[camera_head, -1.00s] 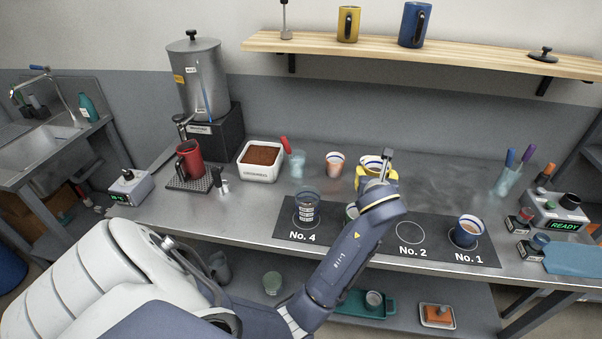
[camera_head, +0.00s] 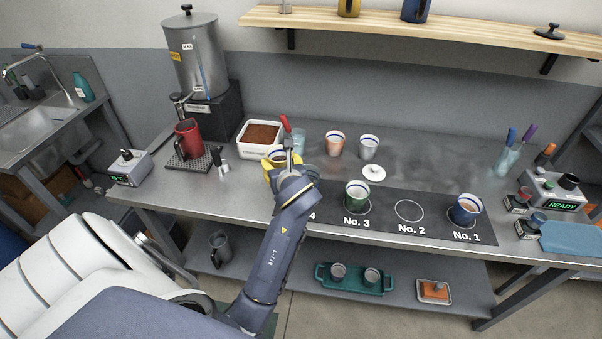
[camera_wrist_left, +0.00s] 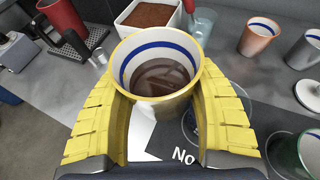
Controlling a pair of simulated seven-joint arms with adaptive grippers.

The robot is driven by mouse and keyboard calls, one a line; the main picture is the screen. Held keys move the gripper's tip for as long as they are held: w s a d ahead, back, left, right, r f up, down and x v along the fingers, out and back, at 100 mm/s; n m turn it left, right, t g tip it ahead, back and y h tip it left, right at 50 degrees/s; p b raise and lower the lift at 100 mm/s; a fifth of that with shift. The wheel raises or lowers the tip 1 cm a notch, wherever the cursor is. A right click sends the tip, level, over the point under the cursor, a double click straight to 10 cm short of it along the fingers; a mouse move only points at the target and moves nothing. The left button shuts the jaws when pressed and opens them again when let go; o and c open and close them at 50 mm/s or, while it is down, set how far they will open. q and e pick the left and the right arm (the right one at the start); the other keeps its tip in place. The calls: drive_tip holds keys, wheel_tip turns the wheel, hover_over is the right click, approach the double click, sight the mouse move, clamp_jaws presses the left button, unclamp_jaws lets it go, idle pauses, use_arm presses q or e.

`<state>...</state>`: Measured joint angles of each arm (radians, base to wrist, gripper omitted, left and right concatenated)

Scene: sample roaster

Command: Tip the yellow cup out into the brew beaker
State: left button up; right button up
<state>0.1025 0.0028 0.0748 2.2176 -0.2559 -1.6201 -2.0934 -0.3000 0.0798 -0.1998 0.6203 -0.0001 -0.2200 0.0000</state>
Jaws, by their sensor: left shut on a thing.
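The yellow cup (camera_wrist_left: 160,50), with a blue band inside its rim and dark brown liquid in it, is between the yellow fingers of my left gripper (camera_wrist_left: 160,115) in the left wrist view. It looks upright or nearly so. In the head view my left gripper (camera_head: 281,162) holds it above the counter, in front of the white tub. A clear glass rim, likely the brew beaker (camera_wrist_left: 188,124) on No. 4, shows low beside the cup in the wrist view, mostly hidden by cup and finger. My right gripper is out of view.
A white tub of brown grounds (camera_head: 245,144) and a red jug (camera_head: 187,140) stand behind and left. An orange cup (camera_head: 335,143), a grey cup (camera_head: 369,147) and a white lid (camera_head: 374,172) are to the right. A green cup (camera_head: 357,193) stands on No. 3, a blue cup (camera_head: 466,208) on No. 1.

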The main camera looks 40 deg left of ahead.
use_arm(q)
drive_tip(key=shift+s+a+y, duration=0.3)
drive_tip(key=shift+s+a, duration=0.35)
drive_tip(key=shift+a, duration=0.05)
drive_tip(key=shift+w+d, duration=0.1)
drive_tip(key=shift+w+d+r+m+g+y, duration=0.4)
drive_tip(key=shift+w+d+r+m+y, duration=0.2)
drive_tip(key=shift+m, duration=0.3)
drive_tip(key=shift+w+d+r+m+g+y, duration=0.4)
drive_tip(key=shift+w+d+r+m+y, duration=0.15)
drive_tip(key=shift+m, duration=0.35)
drive_tip(key=shift+d+f, duration=0.1)
drive_tip(key=shift+w+d+f+m+y, duration=0.25)
drive_tip(key=shift+w+d+m+y, duration=0.15)
drive_tip(key=shift+m, duration=0.3)
drive_tip(key=shift+w+d+r+m+g+y, duration=0.1)
drive_tip(key=shift+r+m+g+y, duration=0.2)
drive_tip(key=shift+r+m+y, duration=0.75)
idle(2.0)
drive_tip(key=shift+f+m, duration=0.4)
drive_tip(key=shift+m, duration=0.15)
idle(1.0)
